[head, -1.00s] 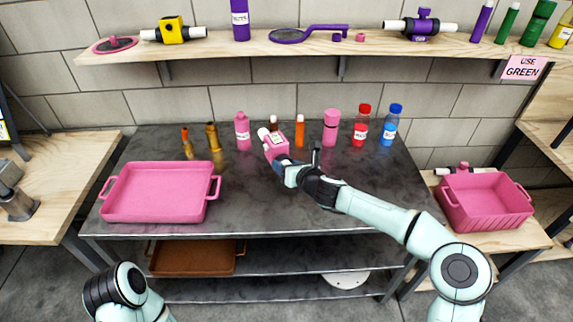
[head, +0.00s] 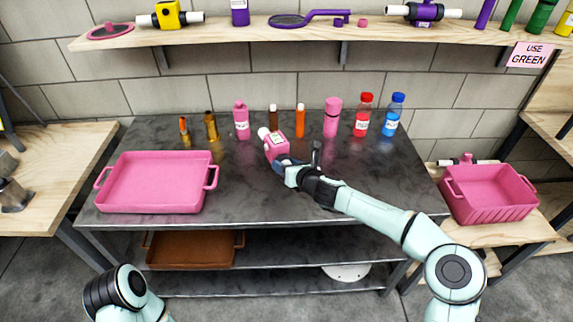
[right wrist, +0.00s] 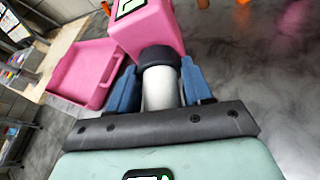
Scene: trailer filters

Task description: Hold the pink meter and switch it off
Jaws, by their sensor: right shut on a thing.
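The pink meter (head: 277,146) is a boxy pink body with a pale face and white pipe ends, above the middle of the dark table. My right gripper (head: 284,167) is at its near end. In the right wrist view, the blue fingers of my right gripper (right wrist: 160,88) are shut on the meter's whitish pipe end, below a dark collar. The pink body of the meter (right wrist: 148,28) rises beyond them, with part of a display on top. I cannot read the display or tell whether it is on. My left gripper is out of view.
A pink tray (head: 155,207) lies at the table's left. Several bottles, including a pink one (head: 242,124) and a red one (head: 362,118), stand along the back. A pink crate (head: 490,218) sits on the right side table. The table's front right is clear apart from my arm.

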